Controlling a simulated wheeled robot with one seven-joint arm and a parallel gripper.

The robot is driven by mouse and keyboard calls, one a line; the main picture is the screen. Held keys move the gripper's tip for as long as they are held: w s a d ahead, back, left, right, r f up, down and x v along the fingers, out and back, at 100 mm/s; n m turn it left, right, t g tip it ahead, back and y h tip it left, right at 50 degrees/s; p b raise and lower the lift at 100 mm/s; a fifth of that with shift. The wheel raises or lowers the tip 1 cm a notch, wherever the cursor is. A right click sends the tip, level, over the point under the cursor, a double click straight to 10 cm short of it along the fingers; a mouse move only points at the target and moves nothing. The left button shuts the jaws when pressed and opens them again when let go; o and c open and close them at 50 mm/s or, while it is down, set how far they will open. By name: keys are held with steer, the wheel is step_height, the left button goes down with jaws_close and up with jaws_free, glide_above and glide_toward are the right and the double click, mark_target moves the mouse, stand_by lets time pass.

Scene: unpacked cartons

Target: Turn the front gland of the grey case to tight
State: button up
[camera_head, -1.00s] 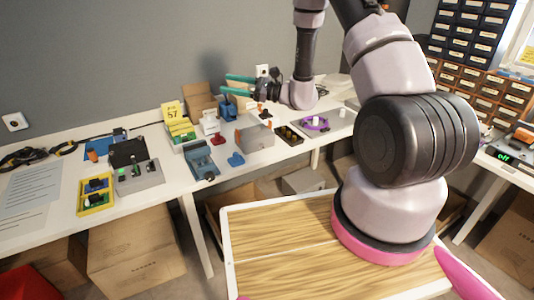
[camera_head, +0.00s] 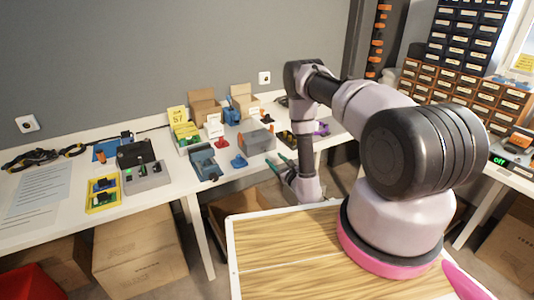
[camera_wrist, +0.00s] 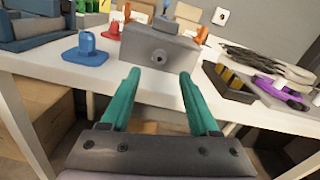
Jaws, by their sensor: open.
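The grey case (camera_head: 257,141) stands near the front edge of the white table. In the wrist view the grey case (camera_wrist: 135,46) shows its front face, with a small dark round gland (camera_wrist: 159,57) in the middle. In the head view my gripper (camera_head: 284,166) is low, by the table's front edge, apart from the case.
A blue flanged piece (camera_wrist: 86,47) stands left of the case, with a red one (camera_wrist: 80,25) behind it. A dark compartment tray (camera_wrist: 229,83) and a purple item (camera_wrist: 275,88) lie to the right. The table edge (camera_wrist: 65,72) runs below; open floor lies in front.

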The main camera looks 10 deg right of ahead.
mark_target(265, 150)
steer(key=x, duration=0.7)
steer(key=shift+w+a, duration=0.1)
steer(key=shift+w, duration=0.1)
jaws_close()
